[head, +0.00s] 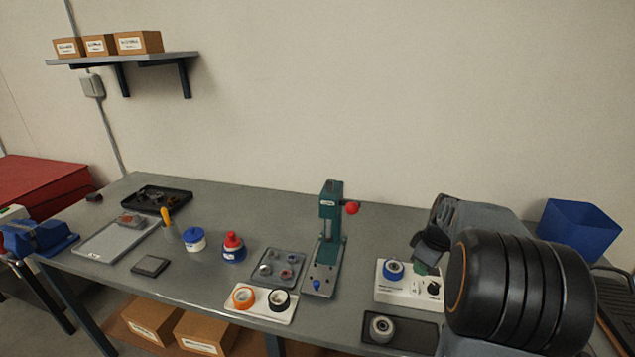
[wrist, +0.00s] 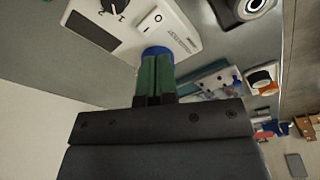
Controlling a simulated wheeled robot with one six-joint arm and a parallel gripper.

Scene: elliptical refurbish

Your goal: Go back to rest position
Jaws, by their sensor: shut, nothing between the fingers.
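My gripper (wrist: 155,72) shows in the wrist view with its green fingers shut and nothing between them. In the head view my gripper (head: 421,268) hangs at the right of the bench, above or close behind a white control box. The white box (head: 404,297) carries a blue round part (head: 393,270) on its left and a black knob (head: 433,288) on its right. In the wrist view the blue part (wrist: 155,51) shows just beyond the fingertips; I cannot tell whether they touch it. My dark arm covers the bench to the right of the box.
A green press (head: 328,240) with a red ball handle stands left of the box. A dark tray (head: 402,332) with a grey roller lies in front. A blue bin (head: 579,229) stands at the back right. The air above the bench by the wall looks free.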

